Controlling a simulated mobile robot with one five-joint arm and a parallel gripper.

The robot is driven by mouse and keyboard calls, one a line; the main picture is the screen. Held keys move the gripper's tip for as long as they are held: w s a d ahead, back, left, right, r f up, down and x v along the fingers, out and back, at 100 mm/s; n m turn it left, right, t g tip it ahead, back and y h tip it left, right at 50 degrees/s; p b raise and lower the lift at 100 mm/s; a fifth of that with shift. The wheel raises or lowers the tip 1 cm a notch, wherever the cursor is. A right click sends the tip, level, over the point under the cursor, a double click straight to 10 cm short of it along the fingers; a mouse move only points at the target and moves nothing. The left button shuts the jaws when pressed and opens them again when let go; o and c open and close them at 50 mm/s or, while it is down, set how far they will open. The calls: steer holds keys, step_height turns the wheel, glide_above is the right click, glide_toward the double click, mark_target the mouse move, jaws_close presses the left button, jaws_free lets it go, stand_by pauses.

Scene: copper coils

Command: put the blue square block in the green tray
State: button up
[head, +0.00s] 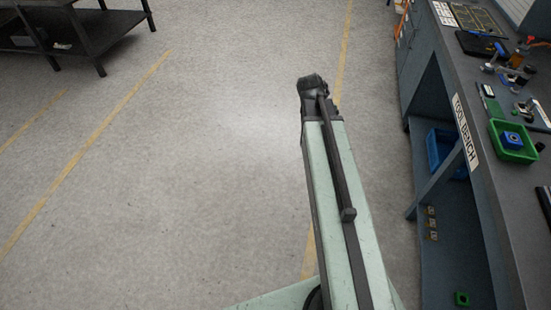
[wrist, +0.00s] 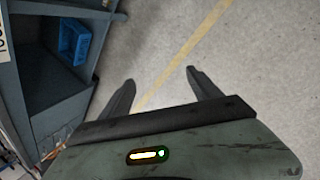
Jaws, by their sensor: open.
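The blue square block (head: 511,138) sits inside the green tray (head: 521,156) on the workbench at the right of the head view. A dark round opening shows on the block's top. The wrist view shows neither the block nor the tray. My gripper (wrist: 160,88) is open in the wrist view, its two dark fingers apart over bare floor with nothing between them. In the head view my arm is over the floor, left of the bench and well away from the tray; the fingers cannot be made out there.
The tool bench (head: 470,140) runs along the right, with tools and small parts on top. A blue bin (head: 437,150) and a small green block (head: 461,298) are on its lower shelf. A dark table (head: 110,25) stands far left. The floor between is clear.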

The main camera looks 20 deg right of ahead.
steer(key=s+a+m+y, duration=0.1)
steer(key=a+y, duration=0.1)
steer(key=a, duration=1)
steer(key=s+a+f+m+y, duration=0.1)
steer(key=a+m+y, duration=0.1)
steer(key=a, duration=1)
steer(key=shift+s+a+f, duration=0.3)
steer(key=shift+s, duration=0.05)
step_height(320, 180, up, 10)
steer(key=p, duration=0.9)
steer(key=shift+f+p, duration=0.15)
steer(key=shift+p, duration=0.2)
